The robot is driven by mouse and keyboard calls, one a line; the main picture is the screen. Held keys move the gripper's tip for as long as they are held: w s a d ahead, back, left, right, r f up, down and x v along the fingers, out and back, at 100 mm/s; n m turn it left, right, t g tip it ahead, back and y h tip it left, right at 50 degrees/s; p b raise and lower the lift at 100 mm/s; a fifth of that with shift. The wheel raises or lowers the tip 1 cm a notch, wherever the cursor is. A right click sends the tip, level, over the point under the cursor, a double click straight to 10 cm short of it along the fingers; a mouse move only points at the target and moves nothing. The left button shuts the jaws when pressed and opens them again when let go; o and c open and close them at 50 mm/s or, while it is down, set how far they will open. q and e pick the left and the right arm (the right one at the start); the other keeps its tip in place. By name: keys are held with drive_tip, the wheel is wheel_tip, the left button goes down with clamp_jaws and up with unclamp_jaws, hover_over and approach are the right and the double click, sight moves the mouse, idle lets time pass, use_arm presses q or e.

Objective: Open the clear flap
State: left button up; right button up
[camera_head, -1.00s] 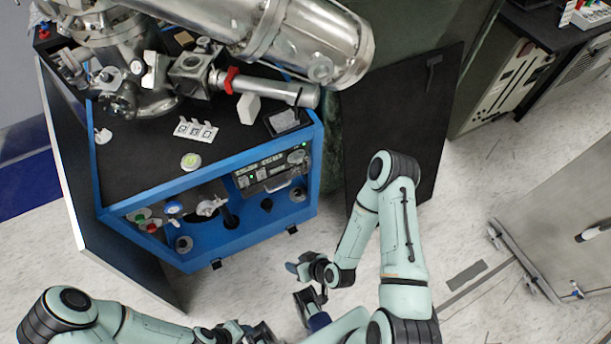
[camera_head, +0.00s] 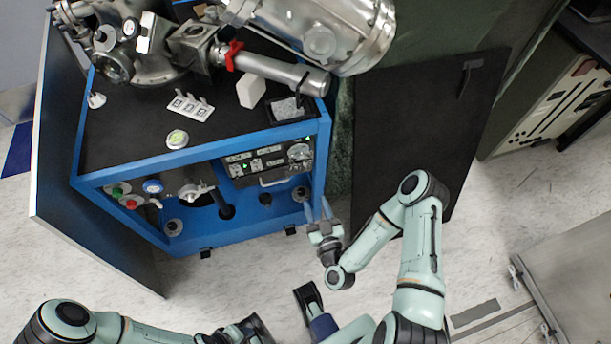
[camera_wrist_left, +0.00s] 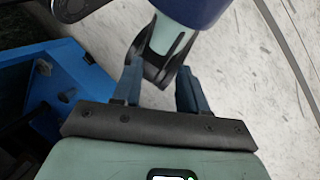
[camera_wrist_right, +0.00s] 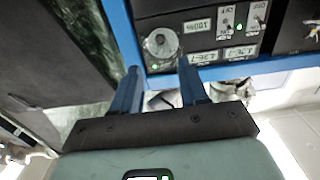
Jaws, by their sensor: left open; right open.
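The blue-framed cabinet (camera_head: 255,232) has a black control panel (camera_head: 262,180) in its front. At the panel's right end is a pale, clear-looking round part (camera_head: 299,153), probably the clear flap; its outline is too small to tell for sure. It also shows in the right wrist view (camera_wrist_right: 160,43), just beyond my fingertips. My right gripper (camera_head: 319,210) is open and empty, in front of the cabinet's right front corner, below the panel. In the right wrist view its fingers (camera_wrist_right: 158,80) point at the panel's edge, apart from the round part. My left gripper (camera_wrist_left: 160,85) is open and empty, low in front.
Valves and gauges (camera_head: 152,187) sit left of the panel in the cabinet front. A large metal pipe (camera_head: 320,35) hangs over the cabinet top. A dark panel (camera_head: 430,130) stands right of the cabinet.

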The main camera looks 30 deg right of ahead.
use_arm(q)
drive_tip(key=shift+w+a+f+t+b, duration=0.35)
drive_tip(key=shift+w+f+b, duration=0.15)
drive_tip(key=shift+w+f, duration=0.25)
use_arm(e)
approach(301, 158)
drive_tip(key=w+d+f, duration=0.1)
drive_tip(key=w+f, duration=0.3)
drive_tip(key=w, duration=0.1)
drive_tip(key=shift+w+d+f, duration=0.3)
drive_tip(key=shift+w+d, duration=0.1)
clamp_jaws()
